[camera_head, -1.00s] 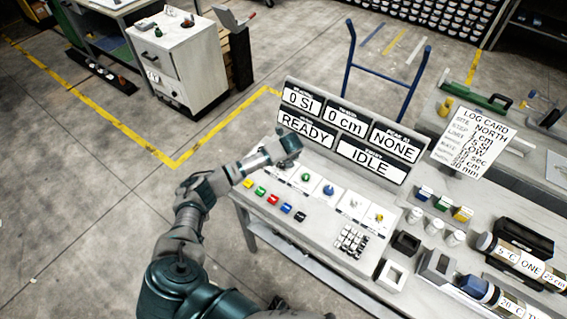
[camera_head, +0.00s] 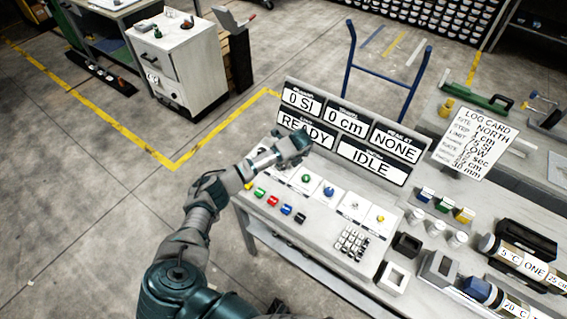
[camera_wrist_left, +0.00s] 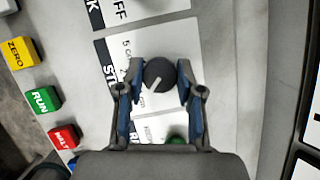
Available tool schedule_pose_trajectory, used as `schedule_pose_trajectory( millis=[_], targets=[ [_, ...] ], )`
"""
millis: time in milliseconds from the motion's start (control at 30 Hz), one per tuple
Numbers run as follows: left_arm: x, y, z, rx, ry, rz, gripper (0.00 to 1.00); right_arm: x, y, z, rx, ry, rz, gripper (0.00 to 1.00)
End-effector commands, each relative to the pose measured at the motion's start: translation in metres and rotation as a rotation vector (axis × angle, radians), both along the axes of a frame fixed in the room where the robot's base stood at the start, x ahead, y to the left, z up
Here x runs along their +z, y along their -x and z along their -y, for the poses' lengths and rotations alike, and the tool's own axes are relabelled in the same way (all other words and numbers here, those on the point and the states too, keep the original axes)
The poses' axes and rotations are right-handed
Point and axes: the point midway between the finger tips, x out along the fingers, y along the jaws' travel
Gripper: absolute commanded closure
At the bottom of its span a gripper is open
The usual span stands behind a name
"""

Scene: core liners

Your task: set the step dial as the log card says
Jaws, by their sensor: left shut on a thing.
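The step dial (camera_wrist_left: 158,74) is a round black knob with a pale pointer line aimed down and left in the left wrist view. Its white plate (camera_wrist_left: 124,62) carries partly hidden lettering starting "ST" and a "5". My left gripper (camera_wrist_left: 161,82) has its blue-padded fingers on either side of the knob and is shut on it. In the head view my left gripper (camera_head: 291,150) is over the panel's upper left and hides the dial. The log card (camera_head: 474,142) stands at the right; its STEP line appears to read 1 cm, though the digit is small. My right gripper is out of view.
A display board (camera_head: 345,138) behind the panel reads 0 SI, 0 cm, NONE, READY and IDLE. A green knob (camera_head: 306,178) and a blue knob (camera_head: 328,191) sit close to the right of my gripper. Coloured buttons (camera_head: 273,200) and a keypad (camera_head: 351,243) lie nearer.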

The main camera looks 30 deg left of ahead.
Motion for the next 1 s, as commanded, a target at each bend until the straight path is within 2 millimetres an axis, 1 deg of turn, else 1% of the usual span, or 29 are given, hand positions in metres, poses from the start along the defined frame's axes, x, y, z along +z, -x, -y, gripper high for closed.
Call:
schedule_pose_trajectory(
  millis=[33, 233, 267, 300, 333, 633, 733, 867, 1000],
  targets=[
    [-0.005, 0.003, 0.003, -0.002, 0.005, -0.012, 0.99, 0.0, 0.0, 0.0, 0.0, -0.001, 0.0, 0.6],
    [-0.005, 0.003, 0.003, -0.003, 0.005, -0.011, 0.99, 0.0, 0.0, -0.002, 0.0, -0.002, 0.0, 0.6],
    [-0.005, 0.003, 0.003, -0.003, 0.005, -0.011, 0.56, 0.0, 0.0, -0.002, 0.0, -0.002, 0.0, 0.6],
    [-0.005, 0.003, 0.003, -0.003, 0.004, -0.011, 0.46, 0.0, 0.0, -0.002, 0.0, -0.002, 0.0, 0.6],
    [-0.004, 0.002, 0.003, -0.003, 0.003, -0.009, 0.39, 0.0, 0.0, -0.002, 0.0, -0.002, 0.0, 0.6],
    [0.0, 0.001, 0.001, -0.002, 0.002, -0.001, 0.39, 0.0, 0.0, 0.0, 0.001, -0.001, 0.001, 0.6],
    [0.006, 0.001, 0.003, -0.003, 0.002, 0.0, 0.39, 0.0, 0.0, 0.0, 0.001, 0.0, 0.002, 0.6],
    [0.026, 0.003, 0.011, -0.003, 0.003, 0.001, 0.39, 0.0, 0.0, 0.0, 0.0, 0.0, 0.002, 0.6],
    [0.056, 0.007, 0.023, -0.004, 0.003, 0.002, 0.39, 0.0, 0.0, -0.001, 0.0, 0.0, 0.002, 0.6]
  ],
)
